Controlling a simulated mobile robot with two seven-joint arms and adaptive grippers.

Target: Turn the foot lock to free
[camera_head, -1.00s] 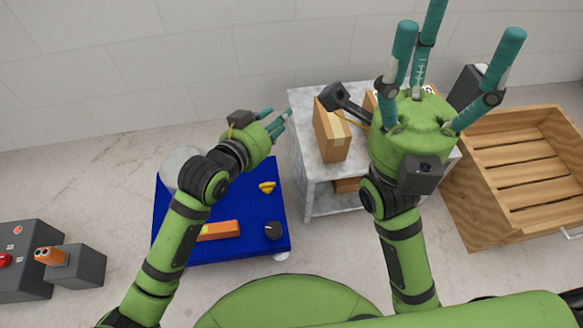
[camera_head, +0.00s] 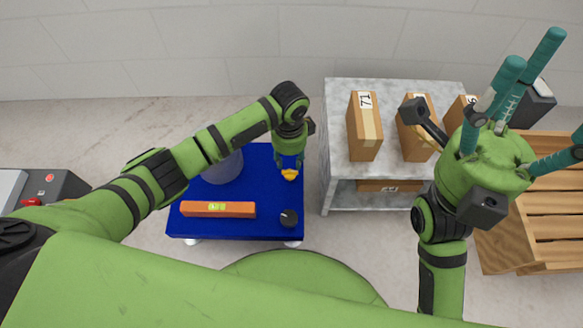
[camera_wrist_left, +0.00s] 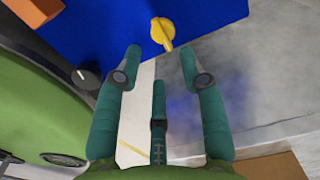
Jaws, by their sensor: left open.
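A blue cart (camera_head: 262,227) carries a yellow turn-handle (camera_head: 290,175) near its right edge and a round black knob (camera_head: 289,217) at its front right. Neither is labelled, so I cannot tell for certain which is the foot lock. My left gripper (camera_head: 290,160) points down at the yellow handle and partly covers it. In the left wrist view, the open, empty fingers (camera_wrist_left: 160,52) reach toward the yellow handle (camera_wrist_left: 162,33), which lies just beyond the fingertips. The black knob (camera_wrist_left: 85,78) is left of them. My right gripper (camera_head: 535,95) is raised, its fingers spread and empty.
An orange bar (camera_head: 218,209) and a clear round container (camera_head: 222,167) are on the cart. A grey shelf (camera_head: 333,150) with cardboard boxes (camera_head: 365,125) stands close right of the cart. A wooden crate (camera_head: 540,235) is far right, a grey control box (camera_head: 60,185) far left.

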